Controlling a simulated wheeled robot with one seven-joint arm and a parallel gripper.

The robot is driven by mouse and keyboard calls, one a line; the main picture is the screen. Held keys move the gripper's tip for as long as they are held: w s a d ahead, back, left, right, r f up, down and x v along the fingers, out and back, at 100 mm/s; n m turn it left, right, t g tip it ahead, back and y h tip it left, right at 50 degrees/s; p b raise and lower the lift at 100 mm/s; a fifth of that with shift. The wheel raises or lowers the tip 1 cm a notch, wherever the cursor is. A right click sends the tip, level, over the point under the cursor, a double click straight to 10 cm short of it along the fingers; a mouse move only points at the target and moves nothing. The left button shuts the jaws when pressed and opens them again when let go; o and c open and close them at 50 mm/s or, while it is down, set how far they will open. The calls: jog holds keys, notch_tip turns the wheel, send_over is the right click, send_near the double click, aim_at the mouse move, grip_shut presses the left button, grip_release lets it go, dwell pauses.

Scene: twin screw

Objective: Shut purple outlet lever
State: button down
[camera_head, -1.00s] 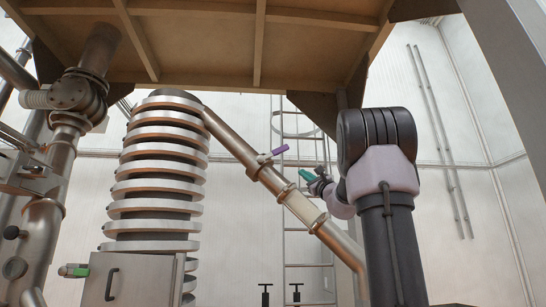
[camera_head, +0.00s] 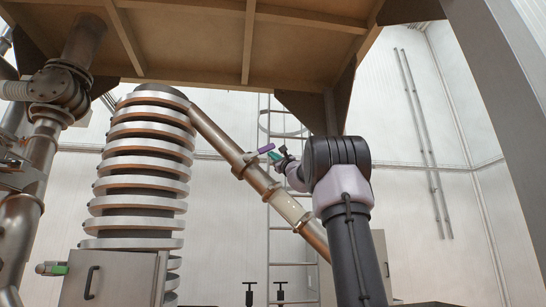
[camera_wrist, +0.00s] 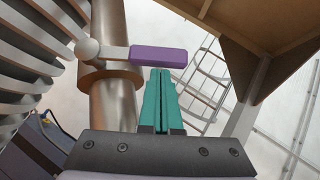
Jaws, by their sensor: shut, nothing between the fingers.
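The purple outlet lever (camera_head: 266,148) sticks out to the upper right from the slanted metal outlet pipe (camera_head: 225,138). In the wrist view the purple handle (camera_wrist: 158,56) lies across the picture, joined by a metal stem to a round pivot (camera_wrist: 88,49) beside the pipe. My gripper (camera_head: 273,155) has teal fingers and is shut and empty. Its fingertips (camera_wrist: 160,72) show just below the purple handle in the wrist view, close to its right half. I cannot tell whether they touch it.
A ribbed metal column (camera_head: 140,160) stands left of the pipe, with a metal box (camera_head: 112,280) at its base. A ladder (camera_head: 285,245) is behind the pipe. A wooden platform (camera_head: 200,45) hangs overhead with a support bracket (camera_wrist: 252,68). Open room lies to the right.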

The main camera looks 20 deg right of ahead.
dwell(0.3)
jog(key=shift+a+r+n+g+y, duration=0.25)
jog(key=shift+r+n+g+y, duration=0.25)
jog(key=shift+r+n+y, duration=0.5)
jog(key=shift+r, duration=0.2)
jog(key=shift+f, duration=0.1)
